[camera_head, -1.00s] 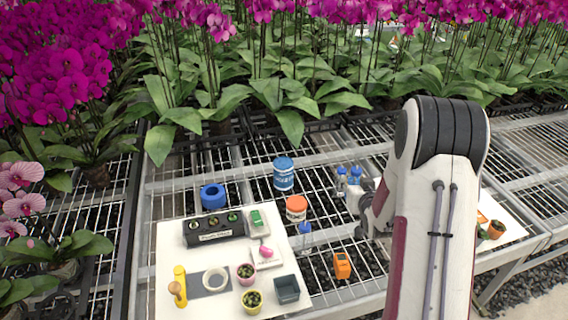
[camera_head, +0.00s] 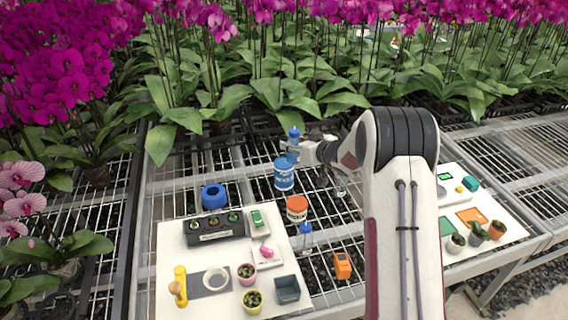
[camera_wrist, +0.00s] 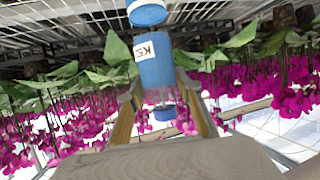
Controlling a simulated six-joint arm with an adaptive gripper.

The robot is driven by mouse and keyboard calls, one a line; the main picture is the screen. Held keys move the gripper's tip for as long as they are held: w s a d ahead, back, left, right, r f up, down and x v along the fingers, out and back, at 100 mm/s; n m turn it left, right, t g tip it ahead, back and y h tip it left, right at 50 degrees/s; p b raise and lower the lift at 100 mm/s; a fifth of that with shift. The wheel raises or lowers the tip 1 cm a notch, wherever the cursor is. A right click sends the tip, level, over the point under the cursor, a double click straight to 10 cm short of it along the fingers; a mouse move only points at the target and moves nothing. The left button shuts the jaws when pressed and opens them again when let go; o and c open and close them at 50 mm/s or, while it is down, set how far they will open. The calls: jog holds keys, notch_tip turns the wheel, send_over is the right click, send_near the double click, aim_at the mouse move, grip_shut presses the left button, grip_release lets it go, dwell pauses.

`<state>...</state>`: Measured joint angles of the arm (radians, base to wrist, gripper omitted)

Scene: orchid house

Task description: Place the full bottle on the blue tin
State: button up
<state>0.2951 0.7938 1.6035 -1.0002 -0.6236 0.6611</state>
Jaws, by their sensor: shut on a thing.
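The blue tin (camera_head: 284,181) with white lettering stands on the wire bench, left of my arm. My gripper (camera_head: 300,147) is shut on a bottle with a blue cap (camera_head: 294,132) and holds it upright over the tin. In the wrist view, which is upside down, the bottle's blue body with a white label (camera_wrist: 155,68) is between the fingers (camera_wrist: 163,112). The tin's blue top (camera_wrist: 148,14) shows at the upper edge, apart from the bottle. In the head view I cannot tell the gap between bottle and tin.
An orange-lidded tub (camera_head: 297,208) and another blue-capped bottle (camera_head: 306,238) stand in front of the tin. A blue ring-shaped pot (camera_head: 214,196) is to the left, behind a white board (camera_head: 170,250) with pots and tools. Orchids fill the back.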

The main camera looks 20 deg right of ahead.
jog(key=w+a+r, duration=0.1)
jog(key=w+r, duration=0.3)
jog(key=w, duration=0.3)
jog(key=shift+a+r+n+y, duration=0.2)
jog(key=shift+r+n+y, duration=0.1)
jog(key=shift+n, duration=0.1)
dwell(0.3)
jog(key=shift+f, duration=0.15)
send_over(284, 162)
notch_tip(284, 162, down, 6)
dwell(0.5)
jog(key=shift+s, duration=0.1)
jog(key=shift+f, duration=1.95)
jog(key=shift+f, duration=0.1)
